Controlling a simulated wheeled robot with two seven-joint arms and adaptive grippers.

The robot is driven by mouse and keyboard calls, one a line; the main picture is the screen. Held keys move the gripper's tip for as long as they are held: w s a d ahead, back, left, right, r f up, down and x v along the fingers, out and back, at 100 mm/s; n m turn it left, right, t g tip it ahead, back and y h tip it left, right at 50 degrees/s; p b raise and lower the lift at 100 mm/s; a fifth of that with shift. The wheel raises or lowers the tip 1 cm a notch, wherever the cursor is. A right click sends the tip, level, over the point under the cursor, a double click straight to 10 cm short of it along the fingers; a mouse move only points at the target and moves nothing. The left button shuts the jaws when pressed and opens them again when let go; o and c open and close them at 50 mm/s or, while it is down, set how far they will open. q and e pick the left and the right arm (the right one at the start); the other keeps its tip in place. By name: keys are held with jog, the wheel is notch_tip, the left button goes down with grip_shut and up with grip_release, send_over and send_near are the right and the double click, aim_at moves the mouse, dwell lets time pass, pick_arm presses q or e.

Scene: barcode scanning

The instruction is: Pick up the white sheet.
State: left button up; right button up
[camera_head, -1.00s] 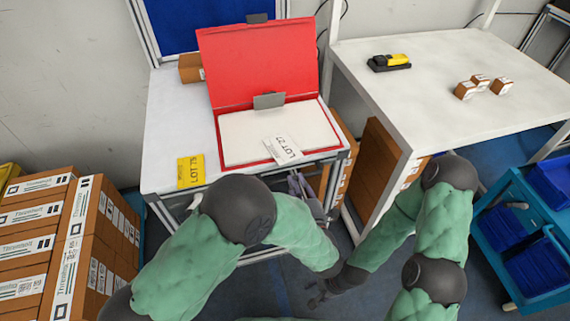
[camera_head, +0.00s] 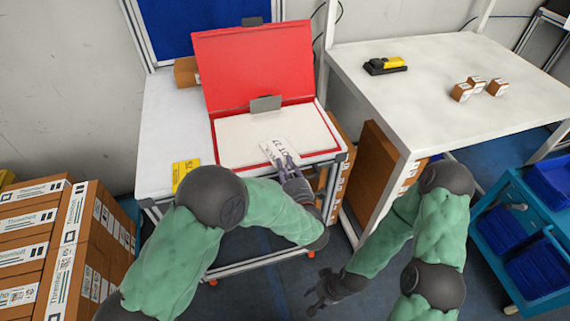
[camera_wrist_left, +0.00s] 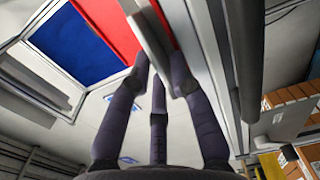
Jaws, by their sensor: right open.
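The white sheet (camera_head: 284,147) marked LOT 27 lies at the front edge of the white pages in the open red binder (camera_head: 237,65). My left gripper (camera_head: 286,163) is at the front of the sheet, its fingers overlapping the sheet's near part. In the left wrist view, the fingers of my left gripper (camera_wrist_left: 159,68) reach to a pale slab edge and converge around it. I cannot tell whether they close on the sheet. My right gripper (camera_head: 318,291) is open and empty, low over the floor.
The binder rests on a white table (camera_head: 165,130). A yellow card (camera_head: 184,171) lies left of it. A second white table (camera_head: 430,90) holds a yellow and black scanner (camera_head: 386,65) and small boxes (camera_head: 478,88). Brown cartons (camera_head: 75,245) stand left; a blue cart (camera_head: 518,225) stands right.

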pick_arm(q)
grip_shut()
notch_tip(320, 180, up, 3)
jog(key=shift+f+p, duration=0.1)
jog(key=shift+p, duration=1.15)
jog(key=shift+f, duration=0.15)
